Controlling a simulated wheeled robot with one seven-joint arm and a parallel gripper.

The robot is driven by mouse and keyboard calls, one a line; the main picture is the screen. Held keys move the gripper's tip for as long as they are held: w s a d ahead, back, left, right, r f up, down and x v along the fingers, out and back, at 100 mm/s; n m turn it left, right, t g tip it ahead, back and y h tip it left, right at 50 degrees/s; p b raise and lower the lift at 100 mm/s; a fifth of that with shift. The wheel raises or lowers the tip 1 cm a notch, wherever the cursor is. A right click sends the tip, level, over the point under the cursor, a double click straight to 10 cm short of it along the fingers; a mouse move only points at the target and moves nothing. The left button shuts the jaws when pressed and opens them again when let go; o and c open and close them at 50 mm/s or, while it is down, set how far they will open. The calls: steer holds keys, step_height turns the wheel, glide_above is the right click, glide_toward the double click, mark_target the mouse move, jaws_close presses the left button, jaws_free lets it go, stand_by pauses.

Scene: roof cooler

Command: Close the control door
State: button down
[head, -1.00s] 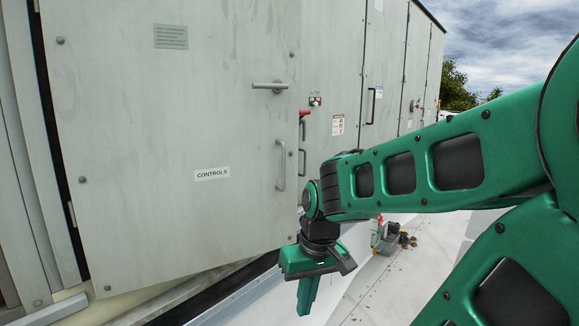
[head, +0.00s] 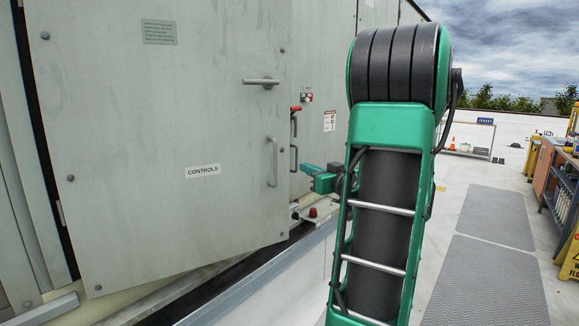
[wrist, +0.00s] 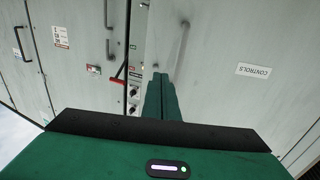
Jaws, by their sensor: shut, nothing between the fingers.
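The control door (head: 150,120) is a large grey panel labelled CONTROLS at the left of the head view. It has a horizontal latch lever (head: 261,82) and a vertical pull handle (head: 272,162). Its bottom edge runs at an angle to the ledge, so it looks ajar, with the free edge on the right. My gripper (head: 312,178) is shut and empty, just right of that edge. In the wrist view, the closed fingers (wrist: 160,85) overlap the door (wrist: 220,50) near its free edge. I cannot tell whether they touch it.
A red lever (wrist: 120,75) and small knobs (wrist: 133,95) are beside the door's free edge. More grey cabinet panels (head: 330,80) continue to the right. A white ledge (head: 250,290) runs below. Grey walkway mats (head: 490,280) lie on the open roof at right.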

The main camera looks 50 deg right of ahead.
mark_target(279, 156)
steer(key=x, duration=1.3)
steer(key=shift+w, duration=0.35)
